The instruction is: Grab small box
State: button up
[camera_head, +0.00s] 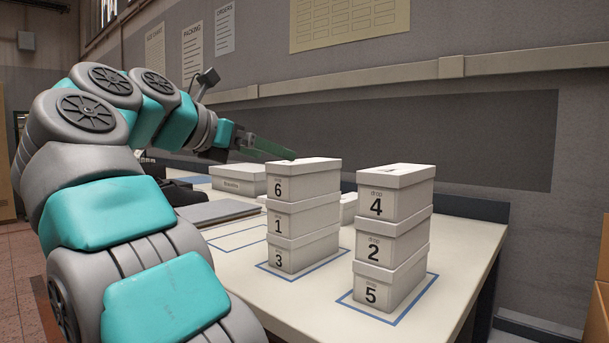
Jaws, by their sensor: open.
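Small white lidded boxes stand in two stacks. The left stack has box 6 (302,183) on top, box 1 (305,218) in the middle and box 3 (305,250) at the bottom. The right stack has box 4 (398,194) on top, box 2 (395,240) in the middle and box 5 (393,283) at the bottom. My gripper (283,152) is behind and above the left stack, and its fingers reach toward box 6's lid from the left. I see nothing held. Whether the fingers touch the lid cannot be told.
The pale table (285,313) has blue outlines under both stacks and an empty blue outline to the left. A wider white box (238,179) stands farther back. Another white box (348,207) is partly hidden between the stacks. A wall is behind; brown cartons (598,310) are at right.

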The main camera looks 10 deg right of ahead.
aim_at(306, 160)
jog(key=p+x, duration=0.1)
jog(key=x, duration=1)
jog(key=shift+d, duration=0.3)
jog(key=shift+c, duration=0.4)
jog(key=c, duration=1.2)
